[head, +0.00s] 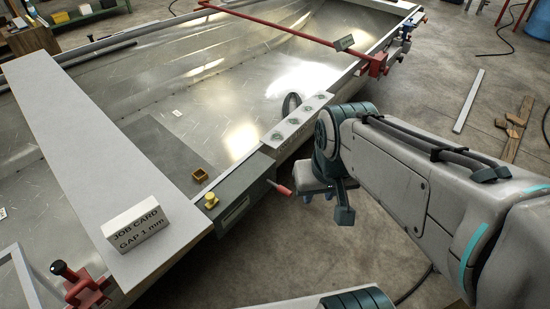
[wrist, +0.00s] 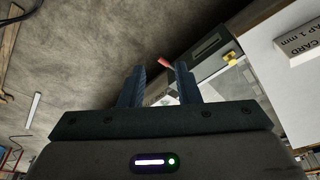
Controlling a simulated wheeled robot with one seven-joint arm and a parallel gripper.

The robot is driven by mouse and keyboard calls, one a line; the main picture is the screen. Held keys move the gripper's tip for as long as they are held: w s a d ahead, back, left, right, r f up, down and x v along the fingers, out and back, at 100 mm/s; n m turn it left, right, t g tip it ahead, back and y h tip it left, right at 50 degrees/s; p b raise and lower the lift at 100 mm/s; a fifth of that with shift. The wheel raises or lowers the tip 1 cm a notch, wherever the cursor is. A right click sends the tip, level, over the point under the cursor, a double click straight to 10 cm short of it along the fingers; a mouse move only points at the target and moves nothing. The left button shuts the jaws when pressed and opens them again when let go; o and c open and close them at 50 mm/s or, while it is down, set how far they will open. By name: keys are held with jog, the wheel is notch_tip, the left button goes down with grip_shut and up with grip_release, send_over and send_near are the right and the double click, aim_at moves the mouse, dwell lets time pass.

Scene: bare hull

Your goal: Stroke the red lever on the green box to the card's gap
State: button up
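The green box (head: 236,190) sits on the hull's near edge, with a yellow knob and a small window on its front. Its red lever (head: 284,190) sticks out to the right; in the wrist view the lever (wrist: 165,63) shows just beyond and between my fingertips. My gripper (wrist: 160,72) is open and empty, apart from the lever. In the head view my arm partly hides the gripper. The job card (head: 137,228), reading "GAP 1 mm", stands on a grey plank left of the box. The window's reading is too small to tell.
The long grey plank (head: 95,150) spans the hull. A pale strip with several round marks (head: 300,122) lies along the edge beyond the box. A red clamp (head: 86,287) is at lower left.

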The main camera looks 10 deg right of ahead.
jog(key=shift+w+f, duration=0.15)
jog(key=shift+w, duration=0.1)
jog(key=c, duration=0.5)
jog(key=w+f+n+b, duration=0.1)
jog(key=w+n+b, duration=0.1)
jog(key=w, duration=0.1)
jog(key=w+f+n+b, duration=0.2)
jog(key=n, duration=0.1)
jog(key=w+f+n+b, duration=0.1)
jog(key=w+n+b, duration=0.1)
jog(key=w, duration=0.1)
jog(key=shift+w+f+h+b, duration=0.15)
jog(key=shift+w+h+b, duration=0.15)
jog(key=shift+w+b, duration=0.05)
grip_shut()
jog(key=w+f+n+g+b, duration=0.1)
jog(key=w+f+n+b, duration=1.3)
jog(key=w+f+n, duration=0.5)
jog(key=w+f, duration=0.2)
jog(key=w, duration=0.2)
jog(key=shift+a+n+g, duration=0.35)
jog(key=shift+n+g, duration=0.05)
